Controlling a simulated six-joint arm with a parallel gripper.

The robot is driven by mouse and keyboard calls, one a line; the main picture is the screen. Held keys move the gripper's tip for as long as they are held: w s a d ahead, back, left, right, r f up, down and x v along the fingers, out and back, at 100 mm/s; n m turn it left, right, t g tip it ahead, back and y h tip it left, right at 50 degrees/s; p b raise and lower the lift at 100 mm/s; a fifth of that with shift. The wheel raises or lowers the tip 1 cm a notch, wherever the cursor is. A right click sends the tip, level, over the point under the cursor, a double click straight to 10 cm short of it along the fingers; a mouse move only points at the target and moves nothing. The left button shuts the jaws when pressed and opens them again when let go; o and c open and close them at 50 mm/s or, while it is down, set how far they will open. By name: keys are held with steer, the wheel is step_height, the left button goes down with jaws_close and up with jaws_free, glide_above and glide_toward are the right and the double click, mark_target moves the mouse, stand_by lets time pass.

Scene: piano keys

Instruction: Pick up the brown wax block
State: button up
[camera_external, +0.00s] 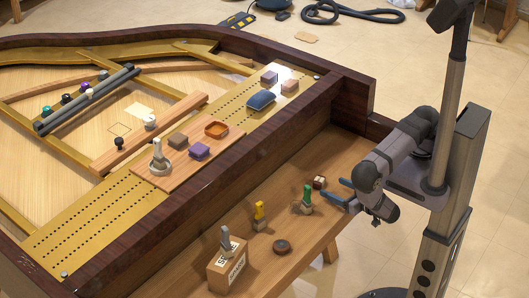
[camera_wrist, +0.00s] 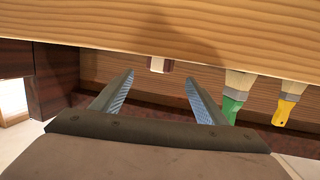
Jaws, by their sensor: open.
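A small brown block with a pale band (camera_external: 319,182) sits on the lower wooden shelf, near its right end. It also shows in the wrist view (camera_wrist: 160,64), ahead of and between my fingertips; I cannot tell for sure that it is the wax block. A grey-brown block (camera_external: 178,141) lies on the board on the piano. My gripper (camera_external: 334,190) has blue fingers spread apart, close to the banded block and apart from it. In the wrist view my gripper (camera_wrist: 160,77) is empty.
A green-handled brush (camera_external: 307,196) stands close to the banded block, with a yellow one (camera_external: 259,214) further left. A dark round piece (camera_external: 282,246) and a lettered box (camera_external: 228,268) are on the same shelf. The dark piano side wall (camera_external: 210,215) rises behind.

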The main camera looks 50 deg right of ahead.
mark_target(321, 182)
steer(key=shift+x, duration=0.95)
steer(key=shift+f+p, duration=0.1)
steer(key=shift+p, duration=0.2)
steer(key=shift+p+x, duration=0.7)
steer(key=shift+x, duration=0.75)
steer(key=shift+f+x, duration=0.2)
steer(key=shift+x, duration=0.9)
steer(key=shift+c, duration=0.3)
steer(key=c, duration=1)
